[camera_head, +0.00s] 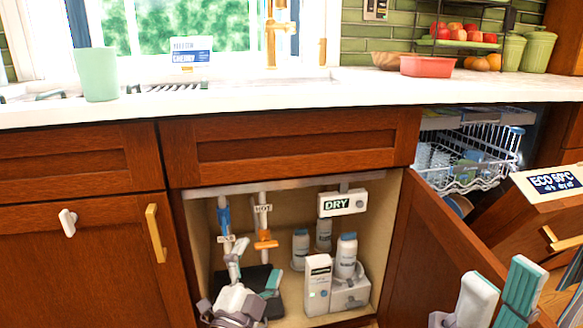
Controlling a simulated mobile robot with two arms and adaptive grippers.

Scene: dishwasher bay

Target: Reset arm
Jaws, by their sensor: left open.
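My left gripper (254,262) is open, with nothing visible between its fingers. It is at the lower left of the open cabinet under the sink, in front of a black pad (262,279) and below the blue (223,215) and orange (265,240) valve handles. I cannot tell whether it touches the pad. My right gripper (505,268) is at the lower right, in front of the open cabinet door (445,235). Its two teal-and-white fingers are apart and look empty.
The cabinet holds white bottles (346,252), a white box (318,283) and a DRY sign (343,203). The dishwasher (550,210) at right is open, with its rack (470,160) showing. A green cup (97,75) and a red container (428,66) stand on the counter (290,97).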

